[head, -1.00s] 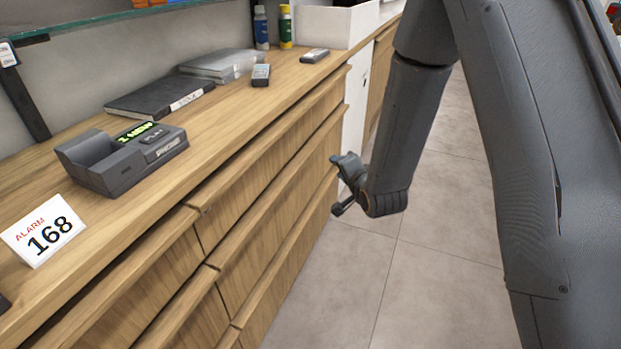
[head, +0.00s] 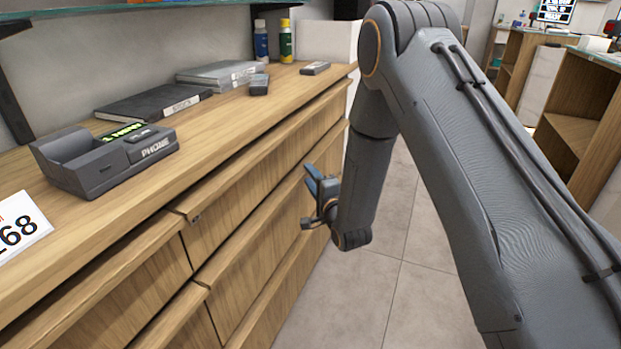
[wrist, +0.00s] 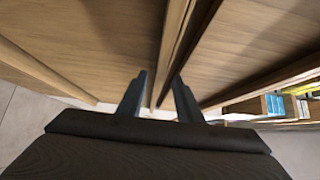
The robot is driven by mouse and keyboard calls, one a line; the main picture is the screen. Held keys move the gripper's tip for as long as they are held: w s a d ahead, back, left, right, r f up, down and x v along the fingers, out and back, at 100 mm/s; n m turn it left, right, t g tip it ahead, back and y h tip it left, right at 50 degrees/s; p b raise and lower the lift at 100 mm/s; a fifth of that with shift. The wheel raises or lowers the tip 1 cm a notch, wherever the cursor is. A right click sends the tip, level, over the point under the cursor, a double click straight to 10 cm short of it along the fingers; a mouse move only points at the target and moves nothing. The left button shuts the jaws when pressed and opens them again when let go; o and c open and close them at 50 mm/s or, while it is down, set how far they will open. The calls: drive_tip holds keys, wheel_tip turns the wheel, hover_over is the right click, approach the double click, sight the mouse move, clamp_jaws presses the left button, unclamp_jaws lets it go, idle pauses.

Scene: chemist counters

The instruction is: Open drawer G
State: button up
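The wooden drawer fronts (head: 240,212) run along the counter's side in the head view, with long ledge-like top edges. No letter shows on them, so I cannot tell which one is drawer G. My gripper (head: 311,184) is beside the far drawer fronts, below the countertop. In the wrist view my gripper (wrist: 160,76) has its two fingers apart, pointing at the wood. A drawer's protruding edge (wrist: 176,45) runs in line with the gap between the fingertips. I cannot tell whether they touch it. The drawers look shut.
The wooden countertop (head: 215,115) holds a phone dock (head: 105,160), dark and grey folders, small dark devices (head: 315,68) and two bottles (head: 286,42). A number card (head: 18,228) stands at the left. Clear tiled floor (head: 395,260) lies beside the drawers; another wooden unit (head: 580,110) stands right.

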drive_tip(key=shift+w+a, duration=0.15)
drive_tip(key=shift+w, duration=0.15)
clamp_jaws()
drive_tip(key=shift+s, duration=0.1)
